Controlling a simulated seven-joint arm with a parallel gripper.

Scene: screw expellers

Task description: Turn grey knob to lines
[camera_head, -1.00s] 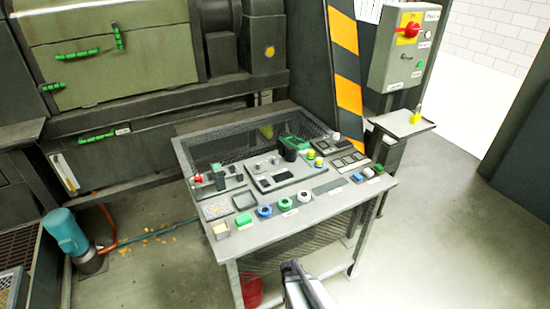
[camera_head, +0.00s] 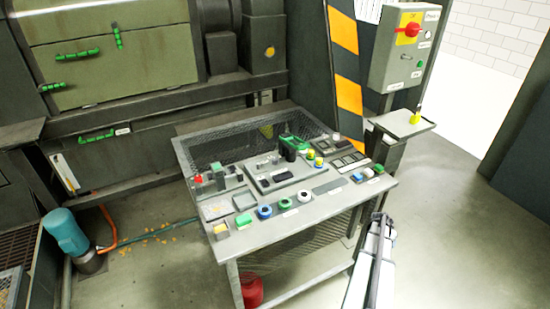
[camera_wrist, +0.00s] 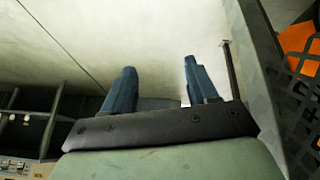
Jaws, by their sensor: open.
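A round pale grey-white knob (camera_head: 304,195) with a dark centre sits near the front edge of the control table (camera_head: 330,205), right of a green knob (camera_head: 285,204) and a blue knob (camera_head: 264,211). I cannot tell for sure that it is the grey knob, and line marks are too small to read. My gripper (camera_head: 381,217) is in front of the table's right front corner, apart from the knobs. In the wrist view its two blue fingers (camera_wrist: 161,85) are spread with nothing between them. No knob can be made out there.
A switch box (camera_head: 407,50) with a red rotary switch stands behind right, above a small shelf (camera_head: 400,127). More buttons and switches crowd the tabletop. A red container (camera_head: 252,290) is under the table.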

